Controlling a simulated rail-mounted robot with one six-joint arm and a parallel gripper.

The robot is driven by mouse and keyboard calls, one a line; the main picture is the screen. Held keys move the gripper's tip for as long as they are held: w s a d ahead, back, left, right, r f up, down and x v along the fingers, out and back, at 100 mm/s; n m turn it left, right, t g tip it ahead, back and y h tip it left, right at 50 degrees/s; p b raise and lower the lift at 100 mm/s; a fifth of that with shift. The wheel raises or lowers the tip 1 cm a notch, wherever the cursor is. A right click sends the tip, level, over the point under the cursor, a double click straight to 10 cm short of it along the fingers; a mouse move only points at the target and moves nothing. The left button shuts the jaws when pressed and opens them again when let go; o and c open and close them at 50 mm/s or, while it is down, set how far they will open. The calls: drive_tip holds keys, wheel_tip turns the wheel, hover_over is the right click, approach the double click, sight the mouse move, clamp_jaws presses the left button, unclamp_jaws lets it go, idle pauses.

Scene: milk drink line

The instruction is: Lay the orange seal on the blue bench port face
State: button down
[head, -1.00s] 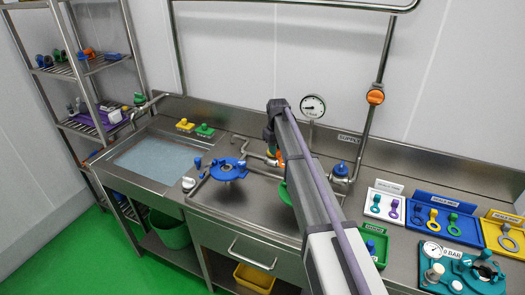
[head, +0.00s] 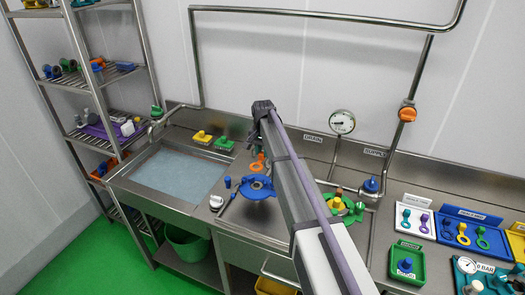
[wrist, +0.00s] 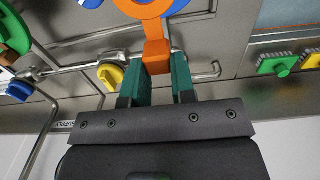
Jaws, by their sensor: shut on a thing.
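My gripper (wrist: 157,64) is shut on the tab of the orange seal (wrist: 157,46), between its two teal fingers. The seal's ring reaches out past the fingertips to the top edge of the wrist view. In the head view the seal (head: 257,163) shows just behind the blue bench port (head: 254,193), a round blue flange on the sink bench. Blue of the port (wrist: 181,5) lies beside and behind the ring in the wrist view. I cannot tell whether the seal touches the face.
A green port (head: 352,214) with a yellow part is right of my arm. A pipe runs behind the blue port. Trays of seals, including a blue tray (head: 487,248), lie at the right.

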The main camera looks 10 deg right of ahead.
wheel_tip(320, 180, down, 8)
drive_tip(key=b, duration=0.7)
drive_tip(key=shift+f+b, duration=0.15)
drive_tip(key=shift+b, duration=0.25)
drive_tip(key=shift+f+b, duration=0.45)
drive_tip(key=c, duration=0.9)
unclamp_jaws()
drive_tip(key=shift+o, duration=0.2)
drive_tip(key=shift+r, duration=0.1)
wheel_tip(320, 180, up, 11)
drive_tip(key=p, duration=1.1)
drive_tip(key=shift+f, duration=0.2)
